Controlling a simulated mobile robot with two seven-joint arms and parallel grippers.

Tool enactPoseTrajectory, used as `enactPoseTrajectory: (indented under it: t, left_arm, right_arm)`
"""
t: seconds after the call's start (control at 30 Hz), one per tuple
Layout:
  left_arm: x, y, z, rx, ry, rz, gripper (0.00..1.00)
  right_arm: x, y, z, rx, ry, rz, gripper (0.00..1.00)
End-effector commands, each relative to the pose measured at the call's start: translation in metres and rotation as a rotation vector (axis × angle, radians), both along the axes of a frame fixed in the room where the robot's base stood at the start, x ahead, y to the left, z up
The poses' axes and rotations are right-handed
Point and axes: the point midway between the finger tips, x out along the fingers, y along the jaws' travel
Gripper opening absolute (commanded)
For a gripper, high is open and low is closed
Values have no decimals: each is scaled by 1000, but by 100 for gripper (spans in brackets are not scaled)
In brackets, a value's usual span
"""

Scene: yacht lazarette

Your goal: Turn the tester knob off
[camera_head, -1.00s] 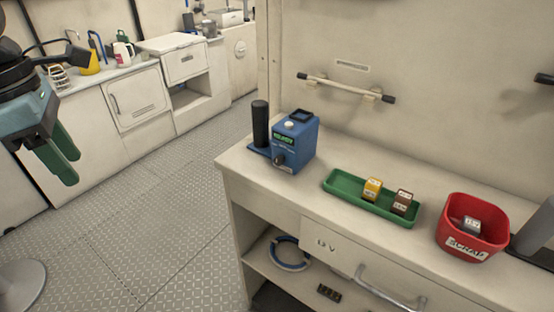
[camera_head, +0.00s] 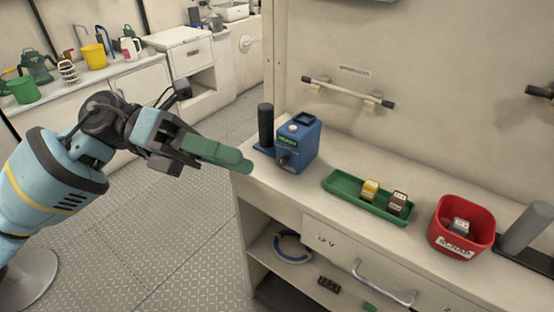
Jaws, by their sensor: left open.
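The blue tester (camera_head: 299,143) stands upright on the left end of the bench top, with a lit green display on its front. Its dark knob (camera_head: 284,162) is low on the front face; its exact setting is too small to read. My left gripper (camera_head: 245,165) has green fingers and is open and empty. It is to the left of the tester, near the bench's left edge, with its fingers pointing right toward the knob and apart from it. My right gripper is not in view.
A black cylinder (camera_head: 266,126) stands beside the tester. A green tray (camera_head: 340,188) with a yellow and a brown block lies to the right. A red scrap bin (camera_head: 447,240) holds a grey block.

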Motion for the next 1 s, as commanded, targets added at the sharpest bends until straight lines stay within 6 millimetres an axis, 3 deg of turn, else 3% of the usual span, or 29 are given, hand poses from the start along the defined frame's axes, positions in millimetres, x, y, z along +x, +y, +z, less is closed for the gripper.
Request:
enactPoseTrajectory:
  t: [0.03, 0.17, 0.27, 0.33, 0.43, 0.53, 0.73, 0.83, 1.0]
  left_arm:
    - [4, -10, 15, -118, 111, 31, 41]
    - [30, -20, 37, -385, 426, 146, 41]
    - [58, -18, 39, -556, 696, 250, 41]
    - [80, -13, 30, -655, 895, 329, 41]
    - [108, -7, 0, -766, 1197, 447, 41]
    - [125, -3, -45, -832, 1504, 561, 41]
    - [122, -9, -132, -846, 1989, 718, 41]
    - [115, -12, -157, -831, 2121, 755, 41]
    - [111, -15, -171, -817, 2190, 774, 41]
  right_arm:
    - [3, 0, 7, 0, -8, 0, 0]
    - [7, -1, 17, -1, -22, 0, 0]
    - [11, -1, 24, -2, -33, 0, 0]
    - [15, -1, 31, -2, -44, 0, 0]
    - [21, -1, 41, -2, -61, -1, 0]
    - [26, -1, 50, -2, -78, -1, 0]
    - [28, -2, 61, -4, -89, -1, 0]
    - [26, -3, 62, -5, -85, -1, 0]
    - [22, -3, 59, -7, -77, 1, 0]
